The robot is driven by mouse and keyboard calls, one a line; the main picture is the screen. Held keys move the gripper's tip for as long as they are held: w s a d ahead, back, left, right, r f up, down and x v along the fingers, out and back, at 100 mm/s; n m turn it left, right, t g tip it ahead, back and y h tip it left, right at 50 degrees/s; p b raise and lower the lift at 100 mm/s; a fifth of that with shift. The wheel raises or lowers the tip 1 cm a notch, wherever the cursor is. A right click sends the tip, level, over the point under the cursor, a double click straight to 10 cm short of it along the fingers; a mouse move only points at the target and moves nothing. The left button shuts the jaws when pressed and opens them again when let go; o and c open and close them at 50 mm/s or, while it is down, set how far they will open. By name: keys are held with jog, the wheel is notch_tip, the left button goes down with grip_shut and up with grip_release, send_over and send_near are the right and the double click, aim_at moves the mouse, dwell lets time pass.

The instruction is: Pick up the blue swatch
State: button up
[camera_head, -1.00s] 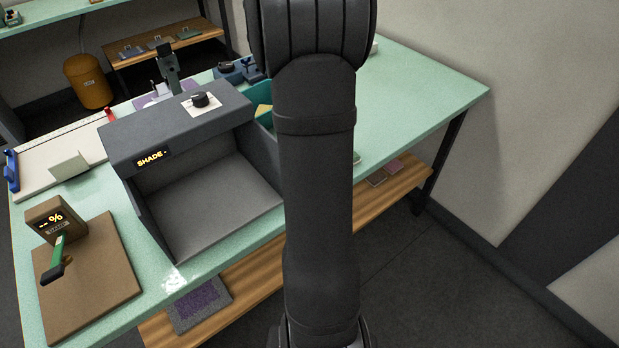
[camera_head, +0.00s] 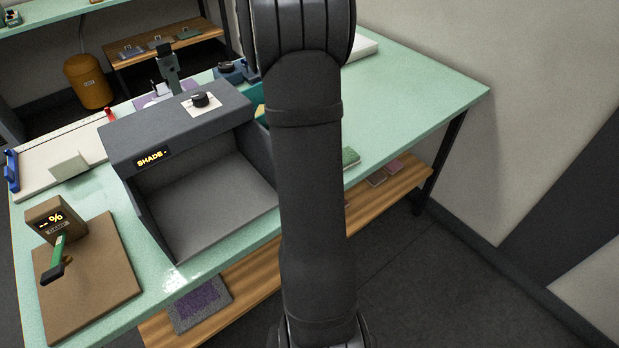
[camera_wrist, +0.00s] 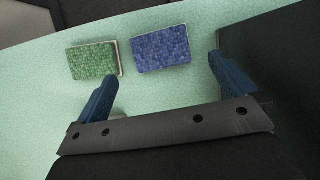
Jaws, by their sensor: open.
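The blue swatch (camera_wrist: 161,49) lies flat on the green table (camera_wrist: 45,125) in the wrist view, near the top middle. A green swatch (camera_wrist: 94,61) lies just to its left with a narrow gap between them. My gripper (camera_wrist: 158,80) is open and empty. Its two blue fingers stand wide apart, the left one below the green swatch and the right one beside the blue swatch's right edge. In the head view my arm hides the gripper and the blue swatch; part of the green swatch (camera_head: 350,157) shows at the table's front edge.
A dark box wall stands close to my right finger in the wrist view. It seems to be the grey shade booth (camera_head: 190,130) in the head view. A wooden shelf (camera_head: 400,180) with swatches lies below the table.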

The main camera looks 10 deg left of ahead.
jog(key=x, duration=0.6)
jog(key=shift+s+d+f, duration=0.15)
jog(key=shift+f, duration=0.1)
jog(key=c, duration=0.9)
jog(key=shift+r, duration=0.1)
